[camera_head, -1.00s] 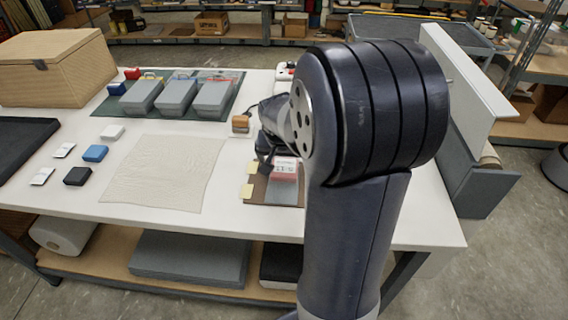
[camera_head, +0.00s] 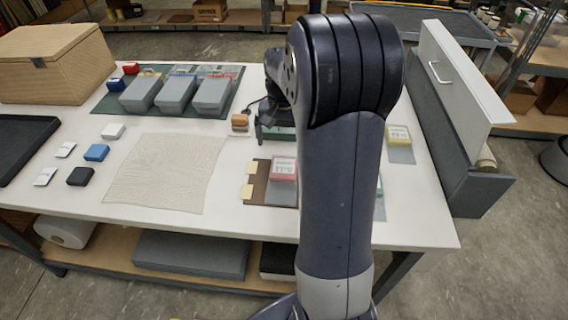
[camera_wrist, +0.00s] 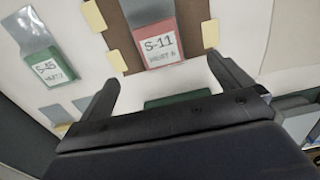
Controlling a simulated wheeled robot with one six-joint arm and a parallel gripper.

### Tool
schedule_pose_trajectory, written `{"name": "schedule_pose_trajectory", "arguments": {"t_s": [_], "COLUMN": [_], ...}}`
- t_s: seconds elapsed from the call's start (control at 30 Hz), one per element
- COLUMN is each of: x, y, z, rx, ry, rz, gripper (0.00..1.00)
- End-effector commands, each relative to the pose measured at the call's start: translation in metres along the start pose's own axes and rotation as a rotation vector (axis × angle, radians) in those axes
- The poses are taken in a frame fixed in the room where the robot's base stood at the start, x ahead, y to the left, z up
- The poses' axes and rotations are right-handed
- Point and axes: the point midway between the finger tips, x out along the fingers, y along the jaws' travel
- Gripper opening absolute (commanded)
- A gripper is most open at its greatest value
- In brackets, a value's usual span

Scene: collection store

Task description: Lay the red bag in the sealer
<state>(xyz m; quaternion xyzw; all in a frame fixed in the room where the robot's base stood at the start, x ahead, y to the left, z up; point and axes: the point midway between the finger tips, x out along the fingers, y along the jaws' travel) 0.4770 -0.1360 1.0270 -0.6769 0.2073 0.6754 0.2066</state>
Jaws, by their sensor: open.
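The red bag (camera_head: 283,168), with a white S-11 label, lies on a brown board with yellow tabs on the table. In the wrist view, the red bag (camera_wrist: 160,42) is just beyond and between my fingertips, untouched. My gripper (camera_wrist: 162,70) is open and empty. In the head view it is mostly hidden by my arm, on the far side of the bag. A green-bodied device (camera_head: 280,133), perhaps the sealer, sits behind the board. Its green part (camera_wrist: 180,98) also shows between my fingers in the wrist view. Most of it is hidden.
A green S-15 bag (camera_wrist: 50,68) and a yellow-labelled bag (camera_head: 399,135) lie right of my arm in the head view. A beige cloth (camera_head: 165,172) lies left of the board (camera_head: 257,188). Grey boxes (camera_head: 175,95) stand behind, and a tall grey-white unit (camera_head: 455,120) flanks the right edge.

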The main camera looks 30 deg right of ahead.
Motion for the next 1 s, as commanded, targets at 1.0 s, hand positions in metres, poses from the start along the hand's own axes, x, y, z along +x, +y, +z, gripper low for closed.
{"name": "schedule_pose_trajectory", "arguments": {"t_s": [1.0], "x": [0.105], "y": [0.002], "z": [0.002], "rx": [0.0], "ry": [-0.003], "rz": [0.0], "gripper": [0.98]}}
